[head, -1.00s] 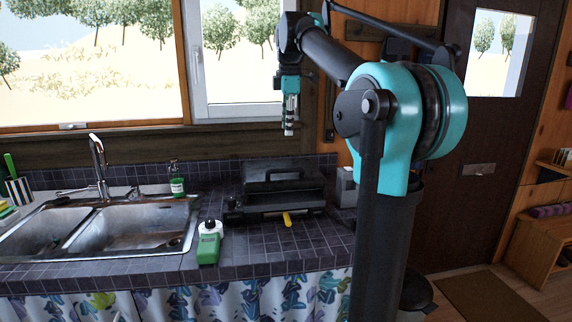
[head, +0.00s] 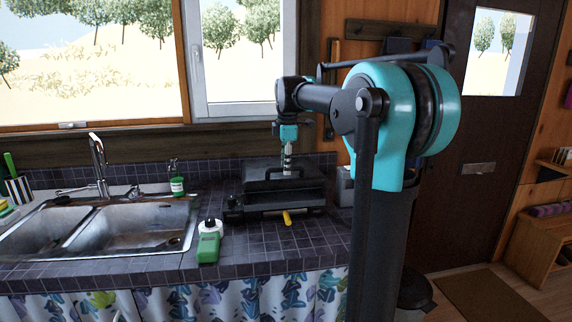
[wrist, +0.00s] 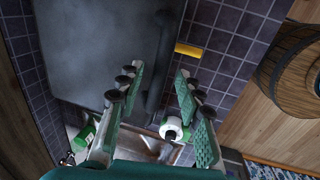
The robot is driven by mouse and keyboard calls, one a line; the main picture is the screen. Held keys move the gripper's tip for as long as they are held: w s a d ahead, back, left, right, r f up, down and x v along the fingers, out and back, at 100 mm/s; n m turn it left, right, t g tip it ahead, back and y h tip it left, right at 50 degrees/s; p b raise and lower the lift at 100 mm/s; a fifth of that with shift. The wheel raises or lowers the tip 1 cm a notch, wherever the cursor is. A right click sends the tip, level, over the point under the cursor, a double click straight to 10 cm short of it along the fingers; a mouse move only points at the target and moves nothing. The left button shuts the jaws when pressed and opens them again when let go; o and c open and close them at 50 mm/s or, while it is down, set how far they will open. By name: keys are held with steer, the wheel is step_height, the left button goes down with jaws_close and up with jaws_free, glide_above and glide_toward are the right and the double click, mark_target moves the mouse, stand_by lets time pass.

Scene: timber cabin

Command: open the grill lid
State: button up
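The dark grill (head: 262,203) stands on the tiled counter to the right of the sink. Its lid (head: 255,186) looks shut, with a raised bar handle along its front. In the wrist view the grey lid (wrist: 95,45) fills the upper left, and its dark handle (wrist: 160,55) runs up the picture between my fingers. My gripper (head: 287,170) points down just above the lid, in line with the handle in the head view. Its green fingers (wrist: 157,75) are apart, with nothing held. I cannot tell whether the fingers are down beside the handle or just above it.
A green bottle with a white top (head: 209,242) stands at the front left. A soap bottle (head: 177,183) is by the sink (head: 125,230). A grey object (head: 344,188) stands close on the right.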

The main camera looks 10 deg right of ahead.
jaws_close()
stand_by(0.5)
